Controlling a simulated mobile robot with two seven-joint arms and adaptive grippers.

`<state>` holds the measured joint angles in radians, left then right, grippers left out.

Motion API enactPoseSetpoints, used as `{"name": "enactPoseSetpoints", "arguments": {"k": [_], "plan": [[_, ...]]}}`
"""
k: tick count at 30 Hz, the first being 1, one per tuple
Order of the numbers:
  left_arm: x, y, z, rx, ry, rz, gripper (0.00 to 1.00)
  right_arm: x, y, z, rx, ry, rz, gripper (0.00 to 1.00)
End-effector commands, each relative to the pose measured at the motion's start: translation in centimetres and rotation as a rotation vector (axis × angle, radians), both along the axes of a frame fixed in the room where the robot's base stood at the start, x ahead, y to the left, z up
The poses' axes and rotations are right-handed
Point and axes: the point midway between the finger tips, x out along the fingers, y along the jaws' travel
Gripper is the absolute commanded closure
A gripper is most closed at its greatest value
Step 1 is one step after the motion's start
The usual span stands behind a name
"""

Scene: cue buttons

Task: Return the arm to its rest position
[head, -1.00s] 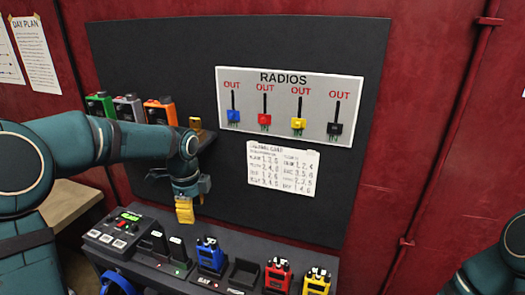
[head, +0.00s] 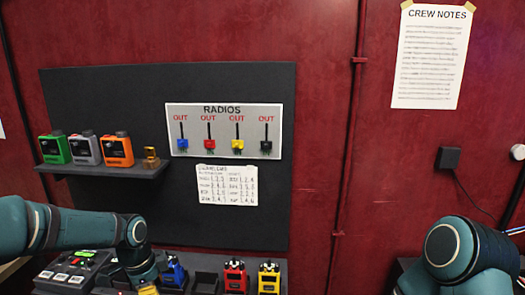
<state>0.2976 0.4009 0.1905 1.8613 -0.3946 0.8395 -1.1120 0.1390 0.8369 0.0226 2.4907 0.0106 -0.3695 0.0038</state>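My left arm (head: 70,229) reaches in from the left, low in front of the shelf and the dock. My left gripper (head: 148,288) points down at the bottom edge, over the dock's left part; a yellow piece shows at its tip, and I cannot tell whether its fingers are open or shut. My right arm (head: 465,250) shows at the lower right, bent; its gripper is out of view.
A blue radio (head: 174,272), a red radio (head: 235,277) and a yellow radio (head: 269,277) stand in the dock. The wall shelf (head: 100,170) holds green, grey and orange devices and a small brass piece. A radios board (head: 223,130) hangs above.

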Motion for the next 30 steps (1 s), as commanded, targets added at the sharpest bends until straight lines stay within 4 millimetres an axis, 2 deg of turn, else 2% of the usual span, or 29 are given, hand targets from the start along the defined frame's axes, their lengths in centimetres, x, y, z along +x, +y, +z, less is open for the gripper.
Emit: {"name": "enactPoseSetpoints", "arguments": {"k": [1,5,9,12,15,18,22,30], "plan": [[-0.5,-1.9,-3.0,-0.041,0.015,0.054,0.54,0.1,0.0,-0.6,0.000,0.000,0.000,0.53],[-2.2,-6.7,-9.6,-0.155,0.046,0.275,0.54,0.0,0.1,-1.6,-0.001,0.003,0.002,0.53],[-5.7,-11.5,-16.5,-0.264,0.109,0.583,0.54,-0.2,0.1,-2.7,-0.001,0.006,0.004,0.53],[-8.8,-14.0,-20.6,-0.312,0.159,0.816,0.54,-0.3,0.2,-3.4,-0.002,0.009,0.006,0.53],[-11.8,-15.5,-23.5,-0.335,0.197,1.026,0.54,-0.3,0.2,-4.0,-0.003,0.011,0.007,0.53],[-14.2,-16.1,-25.4,-0.340,0.218,1.191,0.54,-0.3,0.2,-4.4,-0.003,0.011,0.008,0.53],[-16.0,-16.3,-26.5,-0.341,0.224,1.318,0.54,-0.4,0.2,-4.7,-0.003,0.012,0.009,0.53],[-16.4,-16.3,-26.7,-0.344,0.222,1.360,0.54,-0.4,0.2,-4.7,-0.003,0.012,0.009,0.53]]}}
